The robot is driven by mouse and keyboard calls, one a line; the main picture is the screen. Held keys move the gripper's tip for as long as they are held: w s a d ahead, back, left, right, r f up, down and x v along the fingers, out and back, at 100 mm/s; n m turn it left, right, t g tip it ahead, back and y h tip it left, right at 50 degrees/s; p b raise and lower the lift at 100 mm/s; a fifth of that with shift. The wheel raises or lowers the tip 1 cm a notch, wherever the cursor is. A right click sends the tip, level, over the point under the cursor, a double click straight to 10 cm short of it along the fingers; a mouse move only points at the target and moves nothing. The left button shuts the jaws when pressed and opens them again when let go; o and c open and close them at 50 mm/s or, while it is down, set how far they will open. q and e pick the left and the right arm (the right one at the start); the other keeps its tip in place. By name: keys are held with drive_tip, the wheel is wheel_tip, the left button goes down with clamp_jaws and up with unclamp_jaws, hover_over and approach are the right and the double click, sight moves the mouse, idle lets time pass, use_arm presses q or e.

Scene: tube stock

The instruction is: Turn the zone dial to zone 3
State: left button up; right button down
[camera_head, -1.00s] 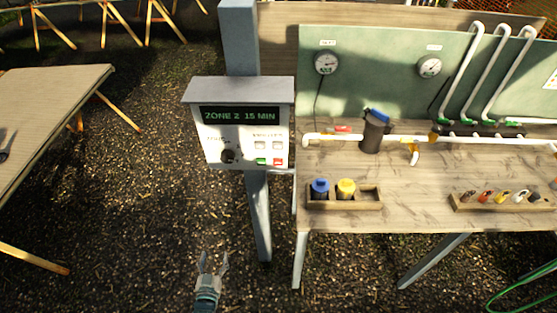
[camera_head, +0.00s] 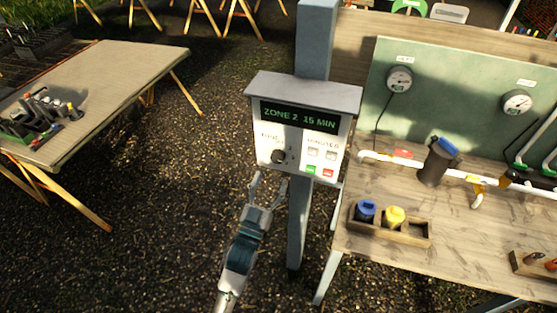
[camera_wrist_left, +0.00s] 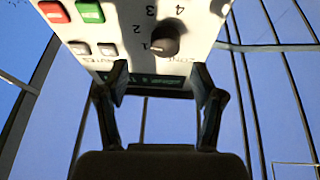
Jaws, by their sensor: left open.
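The control box (camera_head: 300,130) is mounted on a grey post, and its display (camera_head: 299,116) reads "ZONE 2 15 MIN". The dark round zone dial (camera_head: 279,157) sits at its lower left. In the left wrist view the panel appears upside down, with the dial (camera_wrist_left: 165,40) among printed numbers; its exact pointer direction is hard to tell. My left gripper (camera_head: 268,186) is open and empty just below the dial in the head view. In the wrist view its two fingers (camera_wrist_left: 160,80) are spread below the dial, apart from it. My right gripper is not in view.
A green button (camera_head: 311,169) and a red button (camera_head: 328,173) sit right of the dial. The workbench (camera_head: 385,255) stands right, with a wooden holder (camera_head: 412,239) of blue and yellow capped bottles. Another table (camera_head: 120,75) is at left. Open ground lies between.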

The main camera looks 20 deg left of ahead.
sight(275, 160)
use_arm(q)
drive_tip(key=x, duration=0.3)
drive_tip(key=a+x, duration=0.1)
drive_tip(key=x, duration=0.1)
drive_tip(key=shift+r, duration=0.1)
drive_tip(key=shift+w+a+r, duration=0.1)
drive_tip(key=shift+w+r, duration=0.05)
drive_tip(key=shift+w, duration=0.55)
drive_tip(key=shift+d, duration=0.2)
drive_tip(key=shift+d+r, duration=0.1)
drive_tip(key=shift+d, duration=0.15)
drive_tip(key=c, duration=0.9)
drive_tip(key=shift+a, duration=0.15)
drive_tip(key=shift+c, duration=1.2)
drive_tip(key=shift+a, duration=0.15)
